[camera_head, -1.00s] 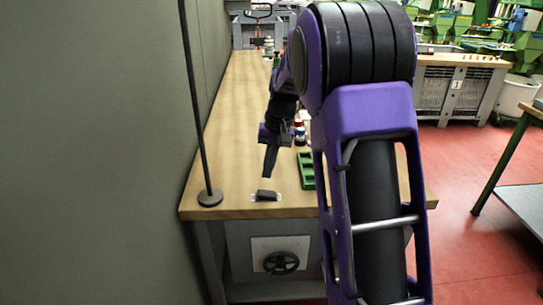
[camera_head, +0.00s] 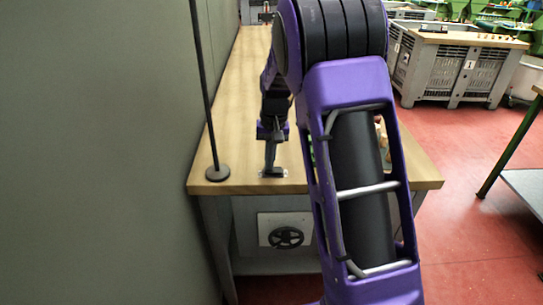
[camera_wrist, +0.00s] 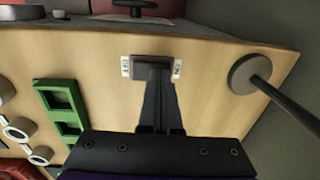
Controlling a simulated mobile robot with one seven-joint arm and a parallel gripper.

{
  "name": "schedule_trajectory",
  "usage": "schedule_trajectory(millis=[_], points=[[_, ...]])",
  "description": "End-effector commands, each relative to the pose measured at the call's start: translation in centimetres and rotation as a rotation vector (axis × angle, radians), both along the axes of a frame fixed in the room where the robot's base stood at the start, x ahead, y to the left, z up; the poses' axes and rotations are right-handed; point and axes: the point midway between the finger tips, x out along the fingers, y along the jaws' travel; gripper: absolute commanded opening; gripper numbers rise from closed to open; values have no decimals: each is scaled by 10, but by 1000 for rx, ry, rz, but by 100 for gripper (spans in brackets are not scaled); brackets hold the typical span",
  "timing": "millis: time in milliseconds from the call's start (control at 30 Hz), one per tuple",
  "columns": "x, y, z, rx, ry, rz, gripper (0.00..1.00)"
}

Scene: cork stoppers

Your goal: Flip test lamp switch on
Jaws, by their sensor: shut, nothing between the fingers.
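The lamp switch (camera_wrist: 150,59) is a small dark block between two white labelled ends, flat on the wooden bench top. In the head view the switch (camera_head: 280,173) is near the bench's front edge, mostly hidden by my gripper (camera_head: 271,168). In the wrist view my gripper (camera_wrist: 154,71) is shut, with empty fingers, and its tips overlap the switch. The tips appear at or just above it; I cannot tell whether they touch.
A thin dark pole on a round base (camera_head: 218,173) stands left of the switch, near the wall. A green tray (camera_wrist: 45,88) and several white-rimmed round items (camera_wrist: 18,128) lie on the bench. A handwheel (camera_head: 286,237) is on the bench front.

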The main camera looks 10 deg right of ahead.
Motion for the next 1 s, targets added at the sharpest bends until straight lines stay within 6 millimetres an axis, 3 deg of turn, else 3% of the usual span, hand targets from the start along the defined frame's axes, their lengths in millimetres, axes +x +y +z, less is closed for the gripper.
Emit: schedule_trajectory(millis=[333,733,1000], points=[[-4,2,-10,-48,26,0,0],[-8,-17,-10,-52,30,-3,0],[-8,-19,-10,-53,29,-4,0]])
